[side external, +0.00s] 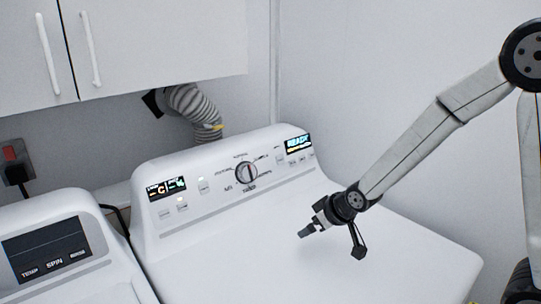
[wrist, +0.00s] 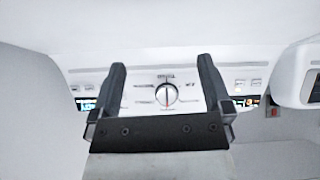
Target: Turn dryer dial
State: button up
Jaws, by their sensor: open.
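The dryer dial (side external: 246,173) is a round knob with a pale grip bar and a red mark, in the middle of the dryer's raised control panel (side external: 215,195). In the wrist view the dial (wrist: 166,95) shows between the two fingers, farther off, with its bar upright in the picture. My gripper (side external: 303,232) is above the white dryer top, in front of the panel and to the right of the dial in the side view. In the wrist view my gripper (wrist: 161,75) has its dark fingers spread apart with nothing between them. It is apart from the dial.
The dryer panel has a left display (side external: 166,187), a right display (side external: 298,144) reading "READY", and small buttons. A second white machine (side external: 65,250) stands at the left. A cabinet (side external: 150,45) hangs above, and a ribbed hose (side external: 190,103) runs behind. The dryer top (side external: 250,260) is clear.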

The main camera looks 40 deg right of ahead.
aim_at(251, 173)
jog(key=w+r+n+t+y, duration=0.1)
jog(key=w+r+n+t, duration=0.1)
jog(key=w+t, duration=0.8)
jog(key=shift+w+r, duration=0.7)
jog(key=shift+w, duration=2.9)
jog(key=shift+w, duration=0.15)
jog(key=shift+w+a, duration=0.15)
jog(key=shift+w, duration=1.7)
jog(key=shift+w+a, duration=0.15)
jog(key=shift+w, duration=1.7)
jog(key=c, duration=1)
